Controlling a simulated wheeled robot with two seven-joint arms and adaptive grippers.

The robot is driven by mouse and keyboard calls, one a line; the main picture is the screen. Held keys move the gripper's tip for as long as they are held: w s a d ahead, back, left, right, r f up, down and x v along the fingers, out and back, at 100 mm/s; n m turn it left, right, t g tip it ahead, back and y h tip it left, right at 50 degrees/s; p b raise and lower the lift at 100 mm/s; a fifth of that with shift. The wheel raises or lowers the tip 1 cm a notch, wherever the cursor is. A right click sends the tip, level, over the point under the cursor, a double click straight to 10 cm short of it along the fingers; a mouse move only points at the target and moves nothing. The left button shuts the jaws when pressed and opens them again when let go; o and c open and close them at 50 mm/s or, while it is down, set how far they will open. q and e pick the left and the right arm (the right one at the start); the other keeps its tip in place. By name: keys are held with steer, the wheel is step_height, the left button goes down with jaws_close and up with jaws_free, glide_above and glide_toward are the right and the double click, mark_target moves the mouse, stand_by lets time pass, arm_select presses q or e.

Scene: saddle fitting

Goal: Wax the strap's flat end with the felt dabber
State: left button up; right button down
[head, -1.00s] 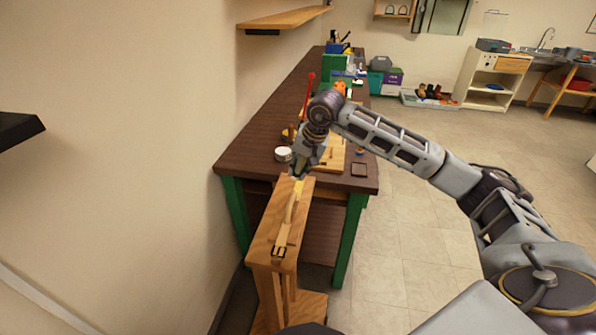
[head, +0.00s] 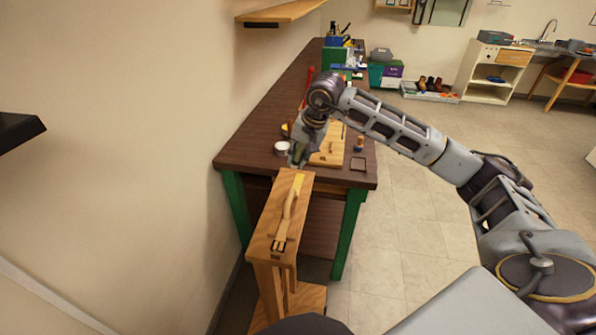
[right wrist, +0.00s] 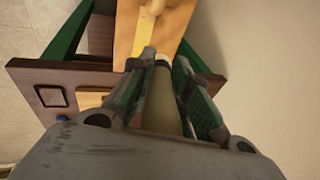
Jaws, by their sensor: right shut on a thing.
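The strap (head: 287,212) lies along the top of a wooden stand (head: 262,248), its yellowish flat end at the far side, nearest the workbench. In the right wrist view the strap (right wrist: 143,35) shows past the fingertips. My right gripper (head: 297,161) is just beyond the stand's far end, near the workbench edge. It is shut on the felt dabber (right wrist: 165,108), a pale tapered handle with a dark band and a whitish tip. The tip appears close to the stand's end; I cannot tell whether it touches. My left gripper is not in view.
A round white-topped tin (head: 282,148) sits on the dark workbench (head: 240,150) just left of the gripper. Open floor lies right of the bench.

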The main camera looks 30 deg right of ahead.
steer(key=shift+s+f, duration=0.1)
steer(key=shift+s, duration=0.05)
steer(key=shift+s+f+g+y, duration=0.25)
steer(key=shift+s+g+y, duration=0.25)
steer(key=shift+y, duration=0.1)
steer(key=shift+s+a, duration=0.1)
steer(key=shift+s, duration=0.05)
stand_by(0.5)
